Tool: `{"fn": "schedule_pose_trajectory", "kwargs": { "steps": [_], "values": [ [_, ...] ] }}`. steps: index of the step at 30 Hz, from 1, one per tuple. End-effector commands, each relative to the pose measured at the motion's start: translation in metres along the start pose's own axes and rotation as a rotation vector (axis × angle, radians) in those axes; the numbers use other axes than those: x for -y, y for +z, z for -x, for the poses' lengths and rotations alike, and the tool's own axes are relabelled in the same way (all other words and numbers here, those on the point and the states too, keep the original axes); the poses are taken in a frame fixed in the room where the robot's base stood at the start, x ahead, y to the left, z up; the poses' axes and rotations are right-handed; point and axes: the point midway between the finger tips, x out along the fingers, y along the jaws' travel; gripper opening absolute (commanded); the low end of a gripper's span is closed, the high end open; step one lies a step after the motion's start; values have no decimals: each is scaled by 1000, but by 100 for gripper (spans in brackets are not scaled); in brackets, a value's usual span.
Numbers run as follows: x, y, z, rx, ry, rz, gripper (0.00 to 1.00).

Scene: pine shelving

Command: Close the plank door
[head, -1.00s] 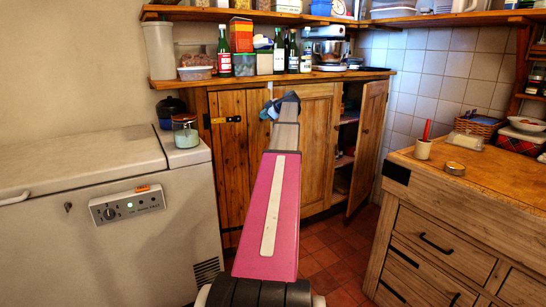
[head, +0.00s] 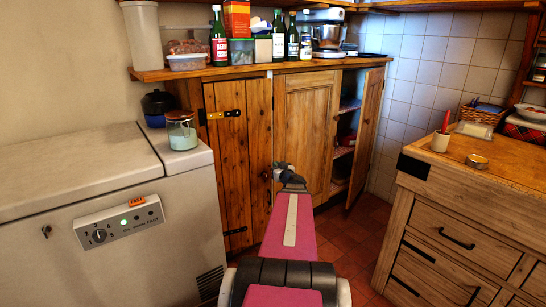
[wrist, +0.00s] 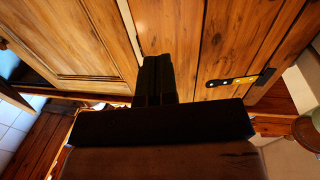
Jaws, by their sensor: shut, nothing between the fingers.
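The plank door (head: 238,155) is the left cupboard door, of vertical boards with black strap hinges at its left side. It looks flush with the cupboard front, or nearly so; a small gap cannot be ruled out. My gripper (head: 284,170) is shut and empty, in front of the seam between the plank door and the panelled middle door (head: 305,130). In the wrist view my gripper (wrist: 153,75) points at that seam, with the plank door (wrist: 240,45) to its right and the panelled door (wrist: 80,40) to its left. Whether the fingertips touch the wood cannot be told.
A right-hand cupboard door (head: 367,135) stands open, showing shelves. A white chest freezer (head: 90,195) with a jar (head: 181,132) on it stands left. A wooden drawer unit (head: 460,220) stands right. Bottles and tubs line the cupboard top. Tiled floor lies between.

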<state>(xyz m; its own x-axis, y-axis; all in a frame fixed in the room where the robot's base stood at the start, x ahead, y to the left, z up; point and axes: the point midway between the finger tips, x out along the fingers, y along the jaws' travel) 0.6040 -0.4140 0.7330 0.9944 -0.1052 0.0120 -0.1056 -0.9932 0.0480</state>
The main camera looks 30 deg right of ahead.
Motion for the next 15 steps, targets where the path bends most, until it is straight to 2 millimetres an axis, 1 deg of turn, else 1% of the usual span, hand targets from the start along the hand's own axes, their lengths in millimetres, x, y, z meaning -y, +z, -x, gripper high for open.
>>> {"fn": "schedule_pose_trajectory", "kwargs": {
  "steps": [1, 3, 7, 11, 15],
  "values": [
    [5, 6, 9, 6, 17, -19, 0],
    [7, 12, 14, 11, 36, -37, 0],
    [7, 16, 13, 14, 49, -49, 0],
    [5, 17, -1, 13, 49, -49, 0],
    [4, 18, -26, 12, 47, -49, 0]
  ]
}}
